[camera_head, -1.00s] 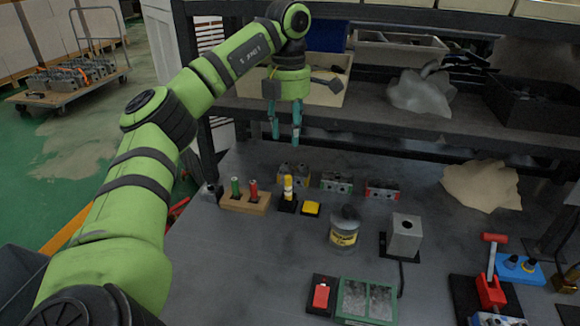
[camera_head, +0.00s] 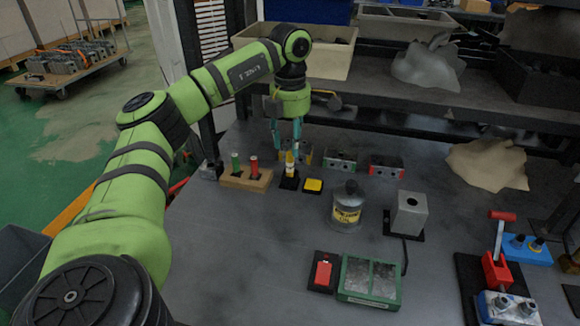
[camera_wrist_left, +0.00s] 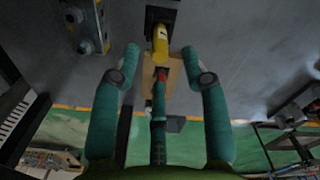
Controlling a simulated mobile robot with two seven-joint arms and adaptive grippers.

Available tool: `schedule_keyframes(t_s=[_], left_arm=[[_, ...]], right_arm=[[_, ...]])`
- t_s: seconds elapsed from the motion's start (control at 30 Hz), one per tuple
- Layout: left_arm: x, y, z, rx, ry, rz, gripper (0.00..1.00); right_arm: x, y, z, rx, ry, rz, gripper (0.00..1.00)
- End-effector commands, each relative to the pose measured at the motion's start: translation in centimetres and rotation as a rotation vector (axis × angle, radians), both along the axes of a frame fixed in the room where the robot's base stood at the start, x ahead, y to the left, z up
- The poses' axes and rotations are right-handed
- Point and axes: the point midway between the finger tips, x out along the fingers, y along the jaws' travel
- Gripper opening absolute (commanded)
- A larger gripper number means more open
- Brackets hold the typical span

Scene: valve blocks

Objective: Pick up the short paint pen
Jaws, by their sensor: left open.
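A yellow pen-like stick (camera_head: 289,170) stands upright in a small black stand (camera_head: 289,183). Beside it, a wooden block (camera_head: 246,181) holds a green stick (camera_head: 235,163) and a red stick (camera_head: 254,166). I cannot tell for sure which is the short paint pen. My left gripper (camera_head: 287,146) is open and points down just above the yellow stick, its fingertips near the stick's top. In the left wrist view the yellow stick (camera_wrist_left: 160,45) lies between and slightly beyond my spread fingertips (camera_wrist_left: 158,62). The wooden block (camera_wrist_left: 173,88) is partly hidden by a finger. My right gripper is not seen.
A yellow square piece (camera_head: 313,186) sits close to the right of the black stand. Valve blocks (camera_head: 341,161) stand just behind. A labelled jar (camera_head: 347,213) and a grey block (camera_head: 409,211) stand farther right. The front-left table surface is clear.

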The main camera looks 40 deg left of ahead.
Motion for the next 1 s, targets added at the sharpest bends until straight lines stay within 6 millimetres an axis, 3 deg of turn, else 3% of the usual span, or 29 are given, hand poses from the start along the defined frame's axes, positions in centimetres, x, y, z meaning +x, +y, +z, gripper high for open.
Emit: schedule_keyframes(t_s=[0.1, 0.23, 0.53, 0.57, 0.67, 1.0], left_arm=[[-0.1, 0.1, -2.3, 0.0, 0.005, 0.001, 0.45], [-0.1, 0.0, -3.9, 0.0, 0.003, 0.0, 0.45], [0.0, 0.0, -4.4, -0.001, 0.0, 0.001, 0.45], [0.0, 0.0, -4.4, -0.001, 0.0, 0.001, 0.41], [0.0, 0.0, -4.4, -0.001, 0.0, 0.001, 0.01], [0.0, 0.0, -4.4, -0.001, 0.0, 0.001, 0.0]], right_arm=[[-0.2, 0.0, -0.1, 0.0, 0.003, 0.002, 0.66], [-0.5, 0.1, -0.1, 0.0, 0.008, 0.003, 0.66], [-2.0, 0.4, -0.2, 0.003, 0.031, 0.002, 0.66], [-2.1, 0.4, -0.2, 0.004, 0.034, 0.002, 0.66], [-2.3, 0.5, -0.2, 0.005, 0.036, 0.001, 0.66], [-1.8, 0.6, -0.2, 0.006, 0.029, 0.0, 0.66]])
